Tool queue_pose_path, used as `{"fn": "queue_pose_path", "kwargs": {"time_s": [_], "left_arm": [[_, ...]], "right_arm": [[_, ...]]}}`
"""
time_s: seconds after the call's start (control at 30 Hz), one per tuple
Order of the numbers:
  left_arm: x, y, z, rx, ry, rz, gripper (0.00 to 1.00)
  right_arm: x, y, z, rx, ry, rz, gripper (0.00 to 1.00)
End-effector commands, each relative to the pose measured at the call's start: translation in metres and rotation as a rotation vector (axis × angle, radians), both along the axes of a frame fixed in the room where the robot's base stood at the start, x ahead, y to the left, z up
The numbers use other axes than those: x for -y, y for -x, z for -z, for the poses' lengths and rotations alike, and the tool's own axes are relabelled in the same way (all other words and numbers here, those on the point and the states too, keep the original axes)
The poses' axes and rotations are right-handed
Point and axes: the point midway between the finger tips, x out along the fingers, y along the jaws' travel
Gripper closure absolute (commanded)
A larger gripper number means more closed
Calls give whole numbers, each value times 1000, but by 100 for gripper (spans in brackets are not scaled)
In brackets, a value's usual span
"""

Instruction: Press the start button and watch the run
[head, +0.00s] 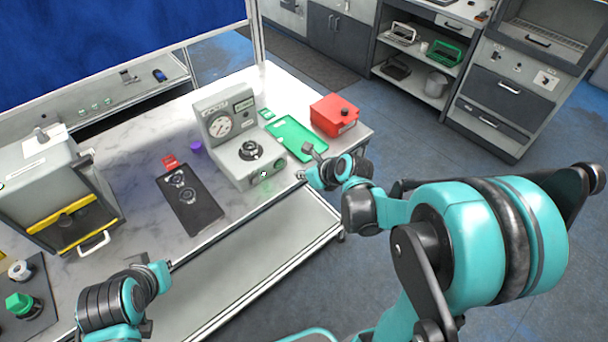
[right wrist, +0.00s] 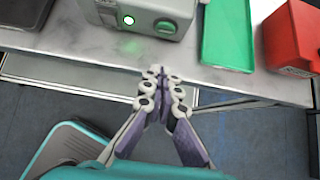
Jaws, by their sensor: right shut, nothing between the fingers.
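The grey machine (head: 224,143) stands on the marble table with a round gauge, a black dial and a front panel. Its lit round button (head: 263,174) shows white with a green ring, beside a green knob (head: 280,163). In the right wrist view the button (right wrist: 128,20) is at the top, left of the fingertips. My right gripper (head: 301,174) is shut and empty, with its fingertips (right wrist: 160,72) near the table's front edge, in front of the machine and apart from the button. My left arm shows at lower left; its fingers cannot be made out.
A green tray (head: 297,139) and a red box (head: 334,115) lie right of the machine. A dark tray (head: 190,203) with round parts lies left of it, near a purple cylinder (head: 196,147). A grey device with a yellow-edged opening (head: 75,213) stands at left.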

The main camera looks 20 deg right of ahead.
Motion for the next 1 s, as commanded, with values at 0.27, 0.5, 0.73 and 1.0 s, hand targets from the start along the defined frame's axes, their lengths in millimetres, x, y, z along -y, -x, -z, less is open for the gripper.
{"fn": "queue_pose_path", "kwargs": {"time_s": [0.27,0.5,0.73,1.0], "left_arm": [[0,0,25,0,0,0,100],[0,0,28,0,0,0,100],[0,0,29,0,0,0,100],[0,0,29,0,0,0,100]], "right_arm": [[-15,-40,46,0,1,-2,100],[-25,-69,41,0,1,-1,100],[-27,-75,39,0,1,1,100],[-28,-77,40,0,0,0,100]]}}
